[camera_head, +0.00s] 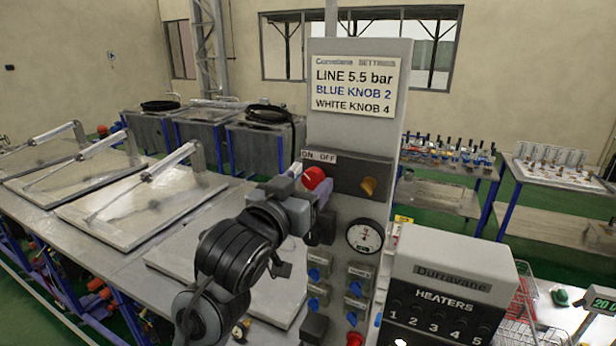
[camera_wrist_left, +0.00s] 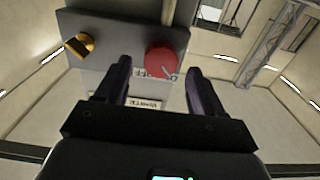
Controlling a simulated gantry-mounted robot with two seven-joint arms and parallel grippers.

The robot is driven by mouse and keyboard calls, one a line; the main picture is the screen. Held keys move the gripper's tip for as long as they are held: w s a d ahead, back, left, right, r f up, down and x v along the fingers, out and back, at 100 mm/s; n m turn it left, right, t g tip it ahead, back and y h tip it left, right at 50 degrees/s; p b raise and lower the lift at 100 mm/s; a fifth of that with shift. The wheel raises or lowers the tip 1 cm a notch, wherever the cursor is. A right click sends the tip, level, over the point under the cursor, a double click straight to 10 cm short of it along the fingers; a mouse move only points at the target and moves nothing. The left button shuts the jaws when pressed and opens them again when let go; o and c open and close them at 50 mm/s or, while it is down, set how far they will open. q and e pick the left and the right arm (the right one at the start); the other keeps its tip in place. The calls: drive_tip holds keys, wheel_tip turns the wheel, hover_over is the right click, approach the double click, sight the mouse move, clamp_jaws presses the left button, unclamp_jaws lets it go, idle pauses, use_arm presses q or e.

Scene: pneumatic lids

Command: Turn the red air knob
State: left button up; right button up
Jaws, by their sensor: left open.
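The red air knob (camera_head: 314,177) is on the dark strip of the grey control column (camera_head: 385,60), just below an ON/OFF label. My left gripper (camera_head: 310,190) is at this knob and partly covers it in the head view. In the left wrist view the red knob (camera_wrist_left: 163,61) shows between the two dark fingertips of my left gripper (camera_wrist_left: 158,68), which stand apart. I cannot tell whether the fingers touch it. My right gripper is in neither view.
A brass knob (camera_head: 369,186) is right of the red one; it also shows in the wrist view (camera_wrist_left: 79,45). Below are a pressure gauge (camera_head: 365,236) and several blue knobs. A heater box (camera_head: 452,285) stands right. Lidded tables (camera_head: 140,208) fill the left.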

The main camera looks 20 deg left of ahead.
use_arm(q)
drive_tip(key=shift+w, duration=0.9)
drive_tip(key=c, duration=1.1)
